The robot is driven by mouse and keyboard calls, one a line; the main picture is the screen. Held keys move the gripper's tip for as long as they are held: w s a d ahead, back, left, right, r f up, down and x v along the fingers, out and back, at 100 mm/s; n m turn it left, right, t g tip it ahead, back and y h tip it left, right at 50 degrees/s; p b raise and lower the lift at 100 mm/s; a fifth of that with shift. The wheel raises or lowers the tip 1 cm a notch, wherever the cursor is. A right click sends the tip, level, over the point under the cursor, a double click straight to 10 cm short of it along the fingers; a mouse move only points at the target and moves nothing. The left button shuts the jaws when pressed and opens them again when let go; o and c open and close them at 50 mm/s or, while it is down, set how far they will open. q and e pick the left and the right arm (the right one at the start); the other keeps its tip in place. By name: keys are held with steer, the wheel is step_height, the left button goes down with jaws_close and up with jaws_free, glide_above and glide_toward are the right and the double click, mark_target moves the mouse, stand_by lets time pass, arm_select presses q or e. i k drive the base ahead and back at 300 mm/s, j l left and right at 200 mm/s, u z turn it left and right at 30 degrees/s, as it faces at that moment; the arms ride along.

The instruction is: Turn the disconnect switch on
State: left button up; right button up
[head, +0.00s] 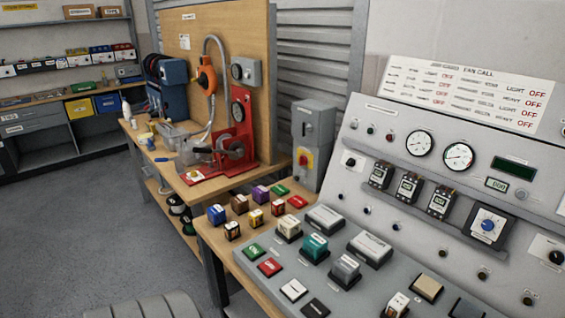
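The likely disconnect switch is a grey upright box (318,142) between the wooden-backed bench and the control console. Its front carries a red rotary handle on a yellow plate (304,160). The handle is small in the view, and I cannot read which position it is set to. Nothing covers the front of the box. Neither of my grippers shows in the head view.
A sloped grey console (430,185) with gauges and modules fills the right side. Several coloured blocks (233,204) stand on the wooden table before the switch box. A red machine (240,135) is on the bench to the left. Grey floor (90,225) is open at lower left.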

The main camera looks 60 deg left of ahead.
mark_target(303, 160)
steer(key=u, duration=1.55)
steer(key=z, duration=0.5)
steer(key=i+j+z, duration=0.1)
steer(key=j+z, duration=0.3)
steer(key=j, duration=0.15)
steer(key=j+z, duration=0.45)
steer(key=j, duration=0.15)
steer(key=j+z, duration=0.4)
steer(key=j, duration=0.2)
